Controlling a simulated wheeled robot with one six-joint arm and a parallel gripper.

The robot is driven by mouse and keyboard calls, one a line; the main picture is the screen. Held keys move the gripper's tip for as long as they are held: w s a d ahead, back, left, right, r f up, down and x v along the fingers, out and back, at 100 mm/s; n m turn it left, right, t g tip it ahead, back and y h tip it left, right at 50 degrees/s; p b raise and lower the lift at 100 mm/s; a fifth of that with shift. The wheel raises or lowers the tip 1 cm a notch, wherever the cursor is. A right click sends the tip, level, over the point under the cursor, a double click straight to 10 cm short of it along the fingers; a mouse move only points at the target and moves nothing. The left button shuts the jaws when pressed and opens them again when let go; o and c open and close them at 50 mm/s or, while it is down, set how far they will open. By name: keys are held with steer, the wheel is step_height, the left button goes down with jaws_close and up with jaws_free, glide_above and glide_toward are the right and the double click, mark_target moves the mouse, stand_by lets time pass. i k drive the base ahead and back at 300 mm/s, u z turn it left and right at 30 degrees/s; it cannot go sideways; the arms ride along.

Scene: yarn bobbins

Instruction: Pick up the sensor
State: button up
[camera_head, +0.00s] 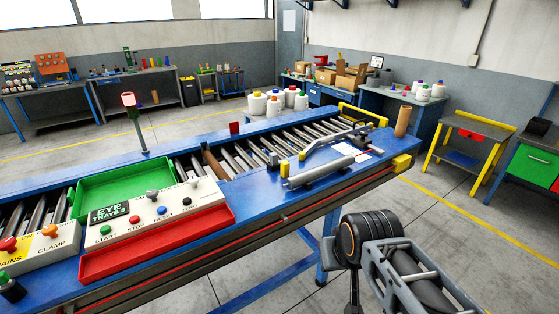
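No thing in view is plainly marked as the sensor. A red-headed device on a thin grey post (130,101) stands upright at the far edge of the blue conveyor table (285,215), and I cannot tell if it is the sensor. A small red block (235,128) sits on the far rail. My arm shows at the lower right, with a dark round joint in front of the table's near side. A narrow dark part hangs below that joint and is cut off by the bottom edge. My gripper's fingertips cannot be made out, and I see nothing held.
A green tray (119,181), a red tray (107,262) and a button panel (197,203) occupy the table's left half. A grey bar assembly (318,171) and a brown tube (403,121) are at its right. Open floor (432,247) lies right of the table, before a yellow-legged bench (484,123).

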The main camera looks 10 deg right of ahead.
mark_target(274, 156)
steer(key=i, duration=1.2)
steer(key=u, duration=0.65)
